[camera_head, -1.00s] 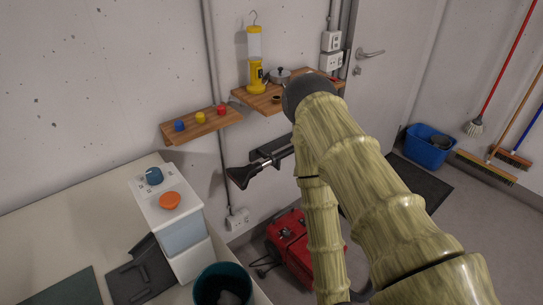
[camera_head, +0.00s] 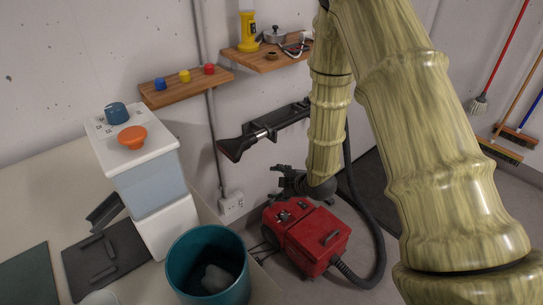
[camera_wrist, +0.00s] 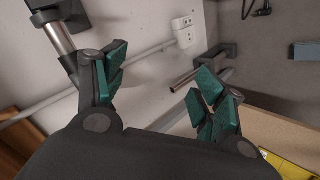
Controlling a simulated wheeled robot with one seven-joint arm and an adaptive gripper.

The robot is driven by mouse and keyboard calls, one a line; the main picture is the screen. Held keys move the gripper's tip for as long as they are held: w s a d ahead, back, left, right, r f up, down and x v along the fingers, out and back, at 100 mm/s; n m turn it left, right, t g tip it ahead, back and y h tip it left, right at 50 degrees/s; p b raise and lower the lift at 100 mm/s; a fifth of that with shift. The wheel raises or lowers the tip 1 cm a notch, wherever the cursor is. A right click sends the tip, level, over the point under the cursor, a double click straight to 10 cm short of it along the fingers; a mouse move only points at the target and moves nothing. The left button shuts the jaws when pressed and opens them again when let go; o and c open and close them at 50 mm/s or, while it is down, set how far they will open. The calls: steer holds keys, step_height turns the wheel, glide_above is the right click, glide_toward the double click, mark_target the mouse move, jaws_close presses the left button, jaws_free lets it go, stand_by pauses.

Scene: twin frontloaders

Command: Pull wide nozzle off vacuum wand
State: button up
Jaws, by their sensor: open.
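The wide nozzle (camera_head: 236,148) is black and flared, on the left end of the vacuum wand. The wand's short metal tube (camera_head: 262,133) runs from it toward a dark wall holder (camera_head: 292,115). My gripper (camera_head: 283,183) is below and right of the nozzle, in front of the wall and above the red vacuum, apart from the nozzle. In the wrist view my gripper (camera_wrist: 162,88) has its green-padded fingers spread, with nothing between them. A metal tube (camera_wrist: 62,38) with a dark end piece shows at the upper left there; I cannot tell surely which part it is.
The red vacuum (camera_head: 318,240) stands on the floor, its black hose (camera_head: 376,245) curving up on the right. A teal bin (camera_head: 207,262) and a white dispenser (camera_head: 140,165) are at the left. Two wooden shelves (camera_head: 180,90) are on the wall, near a wall outlet (camera_head: 231,203).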

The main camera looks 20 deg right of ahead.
mark_target(245, 145)
steer(key=w+r+n+t+y+b, duration=0.2)
steer(key=w+r+n+t+b, duration=0.15)
steer(key=w+r+n, duration=0.5)
steer(key=shift+m+g, duration=0.35)
steer(key=shift+m, duration=0.4)
steer(key=x, duration=0.3)
steer(key=r+b+x, duration=0.1)
steer(key=x, duration=0.6)
steer(key=shift+w+d+r, duration=0.1)
steer(key=shift+w+d, duration=0.1)
steer(key=shift+w, duration=0.35)
steer(key=c, duration=1.2)
steer(key=shift+s+a, duration=0.1)
steer(key=shift+a, duration=0.15)
steer(key=shift+s+a+b, duration=0.15)
steer(key=shift+s+a, duration=0.1)
steer(key=shift+a, duration=0.35)
steer(key=shift+s+a+b, duration=0.2)
steer(key=shift+s+a, duration=0.05)
steer(key=shift+a, duration=0.4)
steer(key=shift+s+a+b, duration=0.15)
steer(key=shift+s+a, duration=0.1)
steer(key=shift+a, duration=0.35)
steer(key=shift+a, duration=0.1)
steer(key=shift+s, duration=0.15)
